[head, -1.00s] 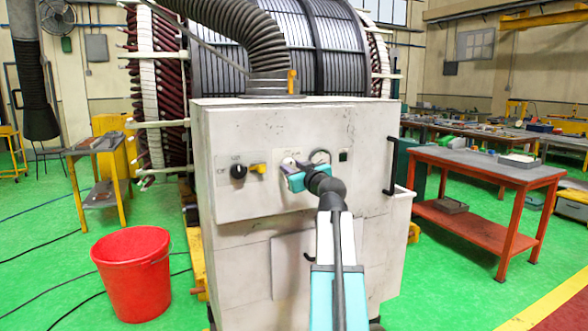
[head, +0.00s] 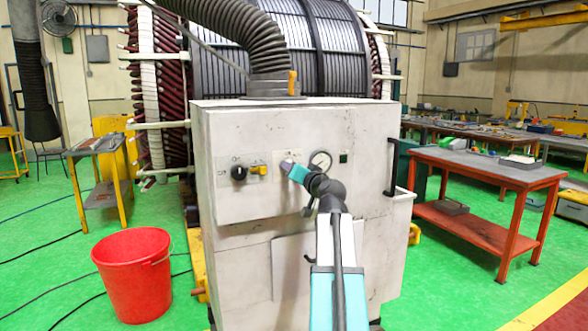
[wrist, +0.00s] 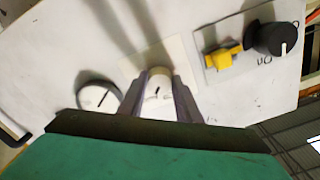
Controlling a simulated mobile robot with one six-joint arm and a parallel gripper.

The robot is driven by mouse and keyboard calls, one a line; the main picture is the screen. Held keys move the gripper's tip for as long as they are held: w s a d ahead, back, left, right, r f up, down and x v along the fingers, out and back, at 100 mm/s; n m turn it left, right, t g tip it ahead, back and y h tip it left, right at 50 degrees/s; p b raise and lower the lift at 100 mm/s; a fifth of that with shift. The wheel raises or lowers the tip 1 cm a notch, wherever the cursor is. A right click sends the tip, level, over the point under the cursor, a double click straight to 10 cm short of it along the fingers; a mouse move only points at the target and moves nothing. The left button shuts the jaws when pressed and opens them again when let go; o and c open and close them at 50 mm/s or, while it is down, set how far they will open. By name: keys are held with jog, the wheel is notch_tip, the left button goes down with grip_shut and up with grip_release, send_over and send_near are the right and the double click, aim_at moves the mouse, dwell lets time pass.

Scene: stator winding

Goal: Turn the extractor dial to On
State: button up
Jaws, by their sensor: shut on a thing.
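The grey-white extractor cabinet (head: 300,120) stands in the middle of the head view. My gripper (head: 287,165) is at its front panel, left of the round gauge (head: 320,159). In the wrist view, my gripper (wrist: 158,90) is shut on a cream dial (wrist: 158,83) with a short dark mark on its face. The dial sits in front of a pale label plate (wrist: 185,60), whose lettering I cannot read. The head view hides the dial behind my gripper.
A black knob (head: 239,173) and a yellow latch-like piece (head: 259,169) share a plate to the left. A black handle (head: 391,167) is at the panel's right.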

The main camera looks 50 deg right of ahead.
jog(key=m+p, duration=0.4)
jog(key=m, duration=0.5)
jog(key=shift+r, duration=0.15)
dwell(0.4)
jog(key=o, duration=1.1)
jog(key=shift+c, duration=0.2)
jog(key=shift+s, duration=0.15)
